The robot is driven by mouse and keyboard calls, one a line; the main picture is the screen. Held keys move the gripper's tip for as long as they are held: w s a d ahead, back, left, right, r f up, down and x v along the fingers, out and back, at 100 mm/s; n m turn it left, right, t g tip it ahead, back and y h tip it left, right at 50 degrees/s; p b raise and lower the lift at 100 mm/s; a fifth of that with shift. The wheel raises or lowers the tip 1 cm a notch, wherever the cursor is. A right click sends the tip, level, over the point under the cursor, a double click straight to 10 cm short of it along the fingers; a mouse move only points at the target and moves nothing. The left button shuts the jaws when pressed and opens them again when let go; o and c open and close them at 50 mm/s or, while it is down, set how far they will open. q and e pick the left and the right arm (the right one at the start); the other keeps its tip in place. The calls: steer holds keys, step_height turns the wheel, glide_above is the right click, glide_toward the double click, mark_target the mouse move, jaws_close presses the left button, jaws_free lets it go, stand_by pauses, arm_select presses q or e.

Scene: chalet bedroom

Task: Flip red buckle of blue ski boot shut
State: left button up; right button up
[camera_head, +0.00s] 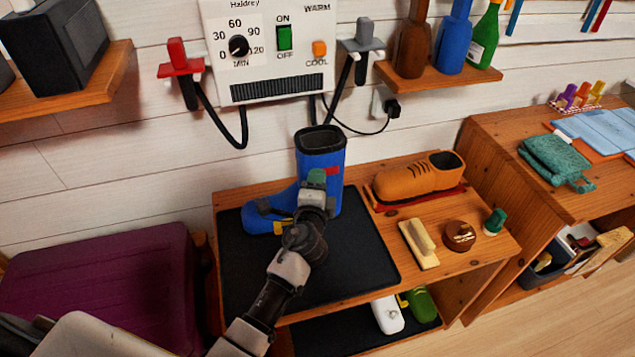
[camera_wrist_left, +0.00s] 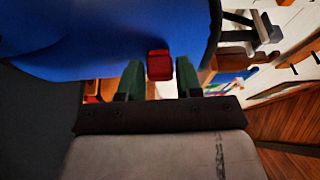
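The blue ski boot (camera_head: 331,190) stands upright on the black mat of the low wooden bench, its toe to the left. Its red buckle (camera_head: 333,171) shows beside my gripper on the shaft. My left gripper (camera_head: 317,178) is in front of the shaft and hides part of it. In the left wrist view, the red buckle (camera_wrist_left: 159,65) is between the two dark green fingertips of my left gripper (camera_wrist_left: 160,77), with small gaps on either side. The gripper is open. My right gripper is not in view.
A boot dryer (camera_head: 275,50) hangs on the wall behind, with hoses and a cable. On the bench's right are an orange shoe (camera_head: 417,178), a brush (camera_head: 419,243) and a round tin (camera_head: 459,236). A purple-topped seat (camera_head: 105,285) stands left. The mat (camera_head: 350,275) has free room in front.

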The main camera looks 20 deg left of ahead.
arm_select(q)
steer(key=shift+o, duration=1.4)
steer(key=s+d+b, duration=0.1)
steer(key=s+d, duration=0.1)
steer(key=s, duration=0.8)
steer(key=shift+s, duration=0.3)
